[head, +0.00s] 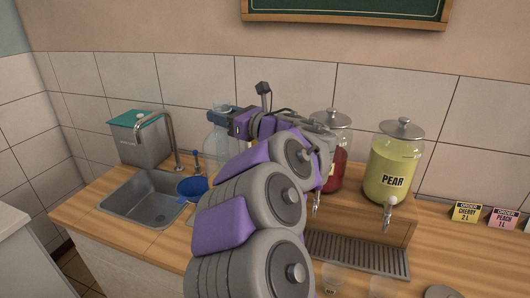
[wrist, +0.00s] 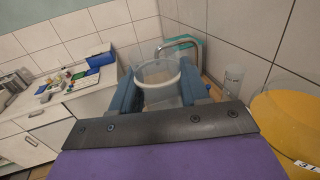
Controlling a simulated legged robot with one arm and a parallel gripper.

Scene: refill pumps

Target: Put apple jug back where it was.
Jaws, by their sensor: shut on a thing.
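A clear jug (head: 215,146) shows in the head view, partly hidden behind my arm, to the right of the sink. No label shows on it, so I cannot tell from the picture that it is the apple jug. My gripper (head: 223,112) is at the jug's upper part. In the wrist view the blue fingers of my gripper (wrist: 165,88) are on both sides of the clear jug (wrist: 158,88), just below its white rim, shut on it. It looks empty. Its base is hidden, so I cannot tell whether it touches the counter.
A sink (head: 150,200) with a tap and a blue funnel (head: 192,188) are at the left. The red dispenser (head: 337,165) and pear dispenser (head: 392,170) stand right of my arm, above a drip tray (head: 355,255). Order cards (head: 467,212) stand at far right.

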